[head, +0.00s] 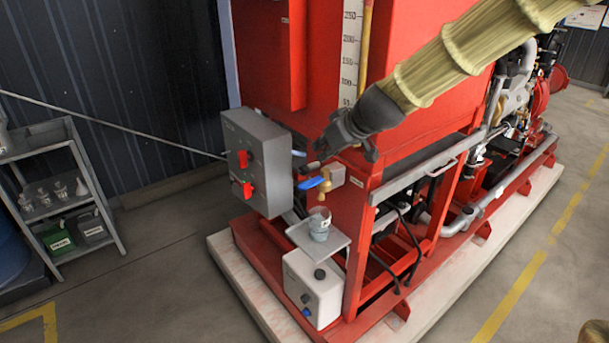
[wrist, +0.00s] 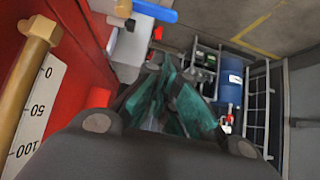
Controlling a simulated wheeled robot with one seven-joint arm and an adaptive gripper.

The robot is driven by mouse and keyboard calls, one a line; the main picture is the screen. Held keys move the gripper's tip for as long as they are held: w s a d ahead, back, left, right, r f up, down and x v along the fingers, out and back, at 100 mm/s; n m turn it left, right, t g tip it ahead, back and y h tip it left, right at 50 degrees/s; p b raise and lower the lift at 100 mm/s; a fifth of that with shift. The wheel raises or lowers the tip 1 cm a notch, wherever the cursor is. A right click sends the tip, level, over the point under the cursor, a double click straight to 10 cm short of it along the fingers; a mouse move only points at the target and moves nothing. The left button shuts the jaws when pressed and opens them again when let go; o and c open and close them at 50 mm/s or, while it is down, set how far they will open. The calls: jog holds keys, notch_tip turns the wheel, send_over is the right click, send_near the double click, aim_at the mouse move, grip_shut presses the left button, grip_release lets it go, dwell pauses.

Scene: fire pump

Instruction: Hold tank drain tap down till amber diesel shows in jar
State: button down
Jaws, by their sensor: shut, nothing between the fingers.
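The tank drain tap (head: 324,194) is brass with a blue lever (head: 312,183), on the front of the red tank. The blue lever also shows at the top of the wrist view (wrist: 156,11). A small clear jar (head: 319,229) stands upright below the tap on a grey shelf (head: 303,237). It looks greyish inside; I cannot make out any amber.
A grey control box (head: 257,162) with red switches is close left of the tap. A white box (head: 313,287) sits below the shelf. A brass-coloured sight tube and scale (head: 351,50) rise above. A grey rack (head: 57,190) with bottles stands at far left. Floor between is clear.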

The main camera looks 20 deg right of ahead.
jog(key=shift+w, duration=0.1)
jog(key=p, duration=0.3)
send_over(305, 186)
jog(key=shift+f, duration=3.75)
jog(key=shift+f+p, duration=0.4)
jog(key=shift+f, duration=1.35)
